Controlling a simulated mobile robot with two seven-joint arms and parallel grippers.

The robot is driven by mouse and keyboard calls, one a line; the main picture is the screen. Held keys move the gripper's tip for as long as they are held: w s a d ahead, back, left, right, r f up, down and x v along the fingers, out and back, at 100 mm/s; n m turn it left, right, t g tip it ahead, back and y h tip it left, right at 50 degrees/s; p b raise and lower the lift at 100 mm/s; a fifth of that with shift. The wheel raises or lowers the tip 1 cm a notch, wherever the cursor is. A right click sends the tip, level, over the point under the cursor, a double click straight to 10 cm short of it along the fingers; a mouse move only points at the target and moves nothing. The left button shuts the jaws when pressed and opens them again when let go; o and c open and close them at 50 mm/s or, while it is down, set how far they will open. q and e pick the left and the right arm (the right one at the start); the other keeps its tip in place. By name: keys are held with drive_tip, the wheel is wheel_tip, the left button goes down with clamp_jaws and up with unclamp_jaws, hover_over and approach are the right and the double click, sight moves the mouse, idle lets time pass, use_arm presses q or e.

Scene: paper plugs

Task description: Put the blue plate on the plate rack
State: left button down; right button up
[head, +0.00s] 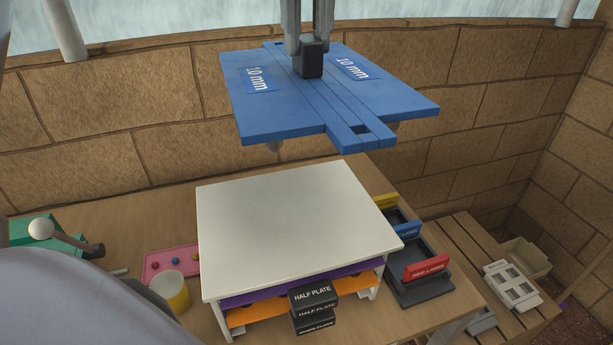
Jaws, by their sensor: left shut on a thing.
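The blue plate (275,110), marked "10 mm" on both halves, is up in the air at the top middle. My left gripper (309,45) comes down from above and is shut on the dark block at the plate's centre. The plate looks roughly level, apart from everything below it. Below it on the bench stands a white-topped rack (290,225). Purple and orange plates (245,315) sit in its levels, with black "HALF PLATE" handles (313,295) at the front. Most of the rack's inside is hidden by its top. My right gripper is not in view.
To the rack's right is a dark tray (425,290) with yellow, blue and red labelled pieces. A pink board (165,262), a yellow-banded cylinder (171,290) and a green device (45,235) are at left. A brick wall (130,110) stands behind. The rack's top is clear.

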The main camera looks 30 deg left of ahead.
use_arm(q)
wheel_tip(320, 180, down, 19)
drive_tip(key=shift+a+f+b, duration=0.1)
drive_tip(key=shift+b, duration=1.1)
drive_tip(key=shift+f, duration=0.1)
drive_tip(key=c, duration=1.3)
unclamp_jaws()
drive_tip(key=shift+f+b, duration=0.1)
drive_tip(key=shift+b, duration=0.2)
drive_tip(key=o, duration=0.4)
drive_tip(key=shift+s, duration=0.1)
